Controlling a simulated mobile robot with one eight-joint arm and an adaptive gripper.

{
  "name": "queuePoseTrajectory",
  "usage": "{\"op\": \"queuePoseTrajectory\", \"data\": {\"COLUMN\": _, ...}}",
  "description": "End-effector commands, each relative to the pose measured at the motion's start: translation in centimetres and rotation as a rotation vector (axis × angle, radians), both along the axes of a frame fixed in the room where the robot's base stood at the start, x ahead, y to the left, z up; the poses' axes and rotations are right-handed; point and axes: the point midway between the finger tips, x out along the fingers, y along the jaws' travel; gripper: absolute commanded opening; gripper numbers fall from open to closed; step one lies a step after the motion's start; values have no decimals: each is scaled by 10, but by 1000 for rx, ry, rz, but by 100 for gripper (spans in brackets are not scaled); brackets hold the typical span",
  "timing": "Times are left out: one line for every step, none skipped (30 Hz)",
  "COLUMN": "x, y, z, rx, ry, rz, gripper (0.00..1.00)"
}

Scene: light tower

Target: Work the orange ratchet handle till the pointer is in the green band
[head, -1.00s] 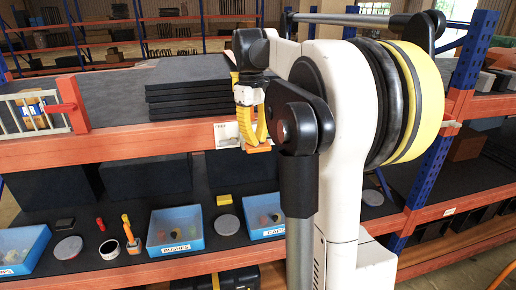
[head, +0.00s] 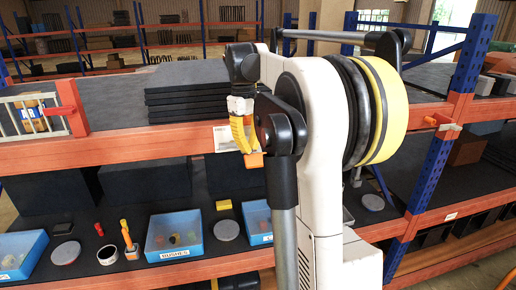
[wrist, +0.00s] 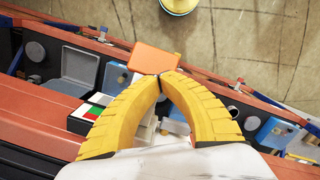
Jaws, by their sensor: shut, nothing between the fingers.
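The orange handle (head: 254,160) shows as a block at the front edge of the red shelf beam. In the wrist view the orange block (wrist: 154,58) is just beyond my fingertips; I cannot tell whether they touch it. My gripper (head: 247,150) has curved yellow fingers pointing down, with tips together and nothing between them; they also show in the wrist view (wrist: 159,77). A dark box with red, green and white patches (wrist: 97,110) lies left of the fingers. I cannot make out the pointer. My fingers partly hide the mechanism behind the handle.
The lower shelf holds blue bins (head: 148,251), a grey round tin (head: 226,230), a yellow block (head: 223,205) and an orange-handled tool (head: 128,236). Black slabs (head: 187,97) are stacked on the upper shelf. A blue upright (head: 433,160) stands at the right. The floor before the shelf is open.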

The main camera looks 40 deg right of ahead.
Motion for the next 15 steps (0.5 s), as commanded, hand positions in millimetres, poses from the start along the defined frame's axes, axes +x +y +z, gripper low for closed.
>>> {"op": "queuePoseTrajectory", "data": {"x": 2, "y": 0, "z": -2, "rx": 0, "ry": -5, "rz": 2, "gripper": 0}}
{"op": "queuePoseTrajectory", "data": {"x": 2, "y": 0, "z": -2, "rx": 0, "ry": -5, "rz": 2, "gripper": 0}}
{"op": "queuePoseTrajectory", "data": {"x": 2, "y": 0, "z": -2, "rx": 0, "ry": -5, "rz": 2, "gripper": 0}}
{"op": "queuePoseTrajectory", "data": {"x": 2, "y": 0, "z": -2, "rx": 0, "ry": -5, "rz": 2, "gripper": 0}}
{"op": "queuePoseTrajectory", "data": {"x": 2, "y": 0, "z": -1, "rx": 0, "ry": -4, "rz": 2, "gripper": 0}}
{"op": "queuePoseTrajectory", "data": {"x": 2, "y": 0, "z": 0, "rx": 0, "ry": -4, "rz": 2, "gripper": 0}}
{"op": "queuePoseTrajectory", "data": {"x": 2, "y": 0, "z": 1, "rx": 0, "ry": -5, "rz": 2, "gripper": 0}}
{"op": "queuePoseTrajectory", "data": {"x": 2, "y": 0, "z": 4, "rx": 0, "ry": -5, "rz": 2, "gripper": 0}}
{"op": "queuePoseTrajectory", "data": {"x": 3, "y": 0, "z": 8, "rx": 0, "ry": -5, "rz": 2, "gripper": 0}}
{"op": "queuePoseTrajectory", "data": {"x": 3, "y": 0, "z": 12, "rx": 0, "ry": -5, "rz": 2, "gripper": 0}}
{"op": "queuePoseTrajectory", "data": {"x": 3, "y": 0, "z": 17, "rx": 0, "ry": -5, "rz": 2, "gripper": 0}}
{"op": "queuePoseTrajectory", "data": {"x": 4, "y": 1, "z": 25, "rx": 0, "ry": -6, "rz": 2, "gripper": 0}}
{"op": "queuePoseTrajectory", "data": {"x": 4, "y": 0, "z": 31, "rx": 0, "ry": -6, "rz": 2, "gripper": 0}}
{"op": "queuePoseTrajectory", "data": {"x": 5, "y": 0, "z": 38, "rx": 0, "ry": -6, "rz": 2, "gripper": 0}}
{"op": "queuePoseTrajectory", "data": {"x": 5, "y": 0, "z": 47, "rx": -1, "ry": -6, "rz": 2, "gripper": 0}}
